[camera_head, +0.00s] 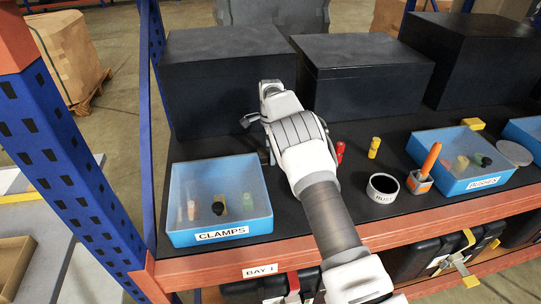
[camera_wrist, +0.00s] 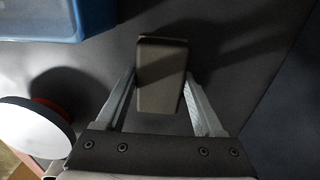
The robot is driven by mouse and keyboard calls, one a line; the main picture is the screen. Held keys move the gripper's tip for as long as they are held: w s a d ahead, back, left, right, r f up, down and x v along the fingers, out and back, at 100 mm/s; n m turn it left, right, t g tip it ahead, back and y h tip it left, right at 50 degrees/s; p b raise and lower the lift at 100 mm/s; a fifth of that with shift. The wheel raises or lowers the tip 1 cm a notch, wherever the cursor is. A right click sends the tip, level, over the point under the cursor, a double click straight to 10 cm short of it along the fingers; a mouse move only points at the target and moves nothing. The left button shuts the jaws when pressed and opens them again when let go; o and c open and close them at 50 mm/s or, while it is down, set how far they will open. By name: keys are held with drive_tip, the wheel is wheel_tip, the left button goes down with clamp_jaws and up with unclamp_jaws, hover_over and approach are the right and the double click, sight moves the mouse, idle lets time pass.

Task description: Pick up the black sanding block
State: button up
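The black sanding block (camera_wrist: 161,75) is a dark, box-shaped piece in the wrist view. It lies between the two fingers of my gripper (camera_wrist: 162,85) and fills nearly the whole width between their tips. I cannot tell whether both fingers press on it or a sliver of space remains. In the head view my gripper (camera_head: 267,150) points down over the black shelf top, between the clamps bin and the red peg. My wrist and arm hide its fingers and the block there.
The blue clamps bin (camera_head: 181,229) stands left of my gripper, and its edge shows in the wrist view (camera_wrist: 42,18). A red peg (camera_head: 340,151), yellow peg (camera_head: 374,148), round white container (camera_head: 382,188) and second blue bin (camera_head: 447,183) stand right. Black boxes (camera_head: 228,95) line the back.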

drive_tip(key=c, duration=0.8)
drive_tip(key=shift+r, duration=0.1)
wheel_tip(320, 180, up, 10)
drive_tip(key=shift+f, duration=0.1)
drive_tip(key=o, duration=0.8)
drive_tip(key=c, duration=0.5)
